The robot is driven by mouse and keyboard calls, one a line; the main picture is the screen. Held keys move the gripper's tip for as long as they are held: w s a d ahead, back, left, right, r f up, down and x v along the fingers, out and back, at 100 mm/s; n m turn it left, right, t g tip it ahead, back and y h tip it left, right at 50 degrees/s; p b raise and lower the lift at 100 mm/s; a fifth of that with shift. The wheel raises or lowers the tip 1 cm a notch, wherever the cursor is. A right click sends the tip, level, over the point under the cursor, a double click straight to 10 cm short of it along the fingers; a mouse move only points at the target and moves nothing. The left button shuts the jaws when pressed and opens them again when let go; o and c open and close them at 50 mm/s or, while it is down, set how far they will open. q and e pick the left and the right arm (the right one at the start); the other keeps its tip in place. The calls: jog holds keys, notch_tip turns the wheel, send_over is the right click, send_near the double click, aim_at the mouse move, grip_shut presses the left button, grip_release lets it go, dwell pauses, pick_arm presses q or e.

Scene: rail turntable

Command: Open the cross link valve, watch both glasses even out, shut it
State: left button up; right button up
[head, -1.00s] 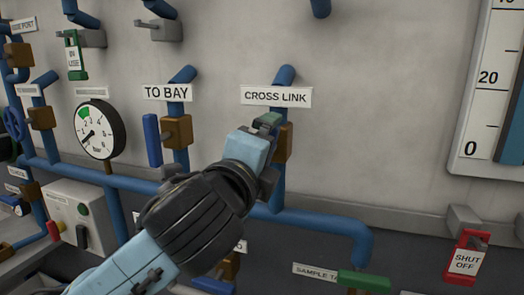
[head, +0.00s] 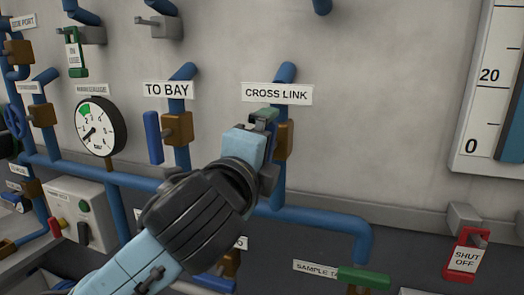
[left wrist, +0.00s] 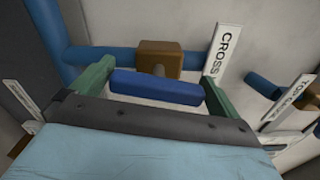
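The cross link valve has a brown body (head: 284,141) on a blue upright pipe, under the CROSS LINK label (head: 277,94). My left gripper (head: 264,118) is in front of it and hides its handle in the head view. In the left wrist view, the blue handle (left wrist: 157,87) lies lengthwise between the two green fingers (left wrist: 157,84), roughly in line with the pipe. A small gap shows at each end, so the fingers look open around it. The brown body (left wrist: 158,58) is behind. One glass (head: 510,120) with a 0 and 20 scale is partly in view at right. My right gripper is out of view.
The TO BAY valve (head: 178,129) with its blue handle stands close on the left. A pressure gauge (head: 100,127) is farther left. A red SHUT OFF tag (head: 466,254) hangs at lower right. The wall between the cross link pipe and the glass is clear.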

pick_arm(q)
jog(key=b+v, duration=1.1)
jog(key=v, duration=0.2)
jog(key=shift+s+b, duration=0.15)
jog(key=shift+b, duration=0.15)
dwell(0.3)
jog(key=shift+a, duration=0.1)
